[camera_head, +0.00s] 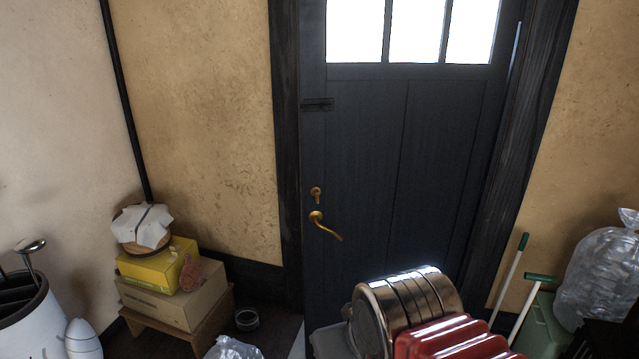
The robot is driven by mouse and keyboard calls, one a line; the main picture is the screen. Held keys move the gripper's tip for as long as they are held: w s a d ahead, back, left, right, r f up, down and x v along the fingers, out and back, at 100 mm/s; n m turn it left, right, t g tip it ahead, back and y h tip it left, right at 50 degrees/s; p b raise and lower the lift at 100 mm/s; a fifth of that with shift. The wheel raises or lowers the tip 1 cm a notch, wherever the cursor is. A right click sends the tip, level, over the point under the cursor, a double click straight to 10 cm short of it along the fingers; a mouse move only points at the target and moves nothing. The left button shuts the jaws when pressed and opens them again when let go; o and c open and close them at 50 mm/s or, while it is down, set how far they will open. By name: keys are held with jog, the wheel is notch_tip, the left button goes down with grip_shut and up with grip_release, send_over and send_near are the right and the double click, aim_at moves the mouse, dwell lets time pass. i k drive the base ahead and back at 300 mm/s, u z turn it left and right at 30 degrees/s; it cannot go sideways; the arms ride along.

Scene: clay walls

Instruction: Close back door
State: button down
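The back door (400,170) is dark wood with bright window panes at the top. It stands in a dark frame at the centre of the head view. A thin bright line shows along its upper right edge. I cannot tell whether the door is fully shut. A brass lever handle (325,226) is on its left side, with a brass keyhole plate (316,195) just above. A dark latch (318,104) sits higher on the left edge. The door's lower part is hidden by things in front. My gripper cannot be made out in this view.
A shiny banded cylinder and a red ribbed part cover the bottom centre; I cannot tell whether they are mine. Boxes (172,290) on a low wooden stand and a white bin (35,315) are left. Green-handled tools (525,290) and a clear bag (600,265) are right.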

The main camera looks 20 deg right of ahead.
aim_at(397, 162)
jog(key=u, duration=0.3)
jog(key=i, duration=0.85)
jog(key=u, duration=0.3)
